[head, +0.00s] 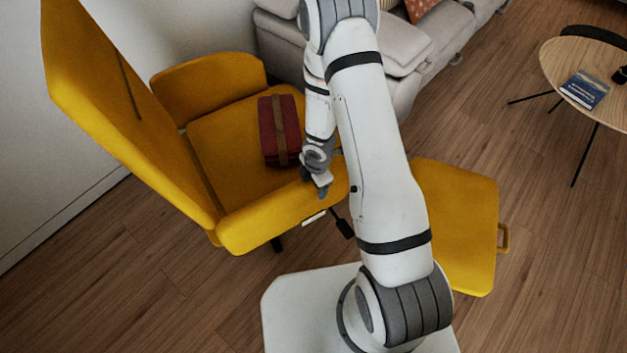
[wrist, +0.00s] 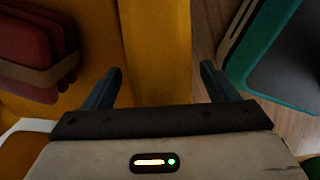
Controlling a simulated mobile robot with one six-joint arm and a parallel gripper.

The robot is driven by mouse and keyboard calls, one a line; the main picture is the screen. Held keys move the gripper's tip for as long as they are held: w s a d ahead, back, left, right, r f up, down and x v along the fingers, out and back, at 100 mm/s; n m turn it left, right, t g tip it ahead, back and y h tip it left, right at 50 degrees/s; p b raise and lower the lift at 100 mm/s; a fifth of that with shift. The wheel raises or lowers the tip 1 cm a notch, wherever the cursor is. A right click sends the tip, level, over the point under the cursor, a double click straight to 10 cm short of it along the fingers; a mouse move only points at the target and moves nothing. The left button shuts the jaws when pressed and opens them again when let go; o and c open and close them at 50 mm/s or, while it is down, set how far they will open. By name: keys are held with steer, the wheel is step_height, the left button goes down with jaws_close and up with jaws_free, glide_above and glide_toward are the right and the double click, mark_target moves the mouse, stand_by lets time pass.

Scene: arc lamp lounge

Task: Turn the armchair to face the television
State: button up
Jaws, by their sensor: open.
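The yellow armchair (head: 225,135) stands at the left in the head view, its tall back at the left and its seat opening toward the right. A dark red folded bundle with a tan strap (head: 280,130) lies on its seat; it also shows in the wrist view (wrist: 35,35). My gripper (head: 320,191) is at the front end of the near armrest (head: 265,217). In the wrist view my open gripper (wrist: 160,82) has its two fingers on either side of a yellow armrest strip (wrist: 157,45). I cannot tell whether they touch it. No television is visible.
A yellow footstool (head: 465,225) with a side handle stands right of my arm. A grey sofa (head: 400,50) is behind the chair, a round wooden table (head: 560,55) with a blue book at the right. A pale wall is close at left. Wood floor is bare at lower left.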

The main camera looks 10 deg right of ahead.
steer(key=r+p, duration=0.1)
steer(key=r, duration=0.1)
steer(key=r+p, duration=0.1)
steer(key=r, duration=0.1)
steer(key=r+p, duration=0.1)
steer(key=p, duration=0.1)
steer(key=shift+s+d+r, duration=0.1)
steer(key=shift+s+r, duration=0.15)
steer(key=shift+r, duration=0.15)
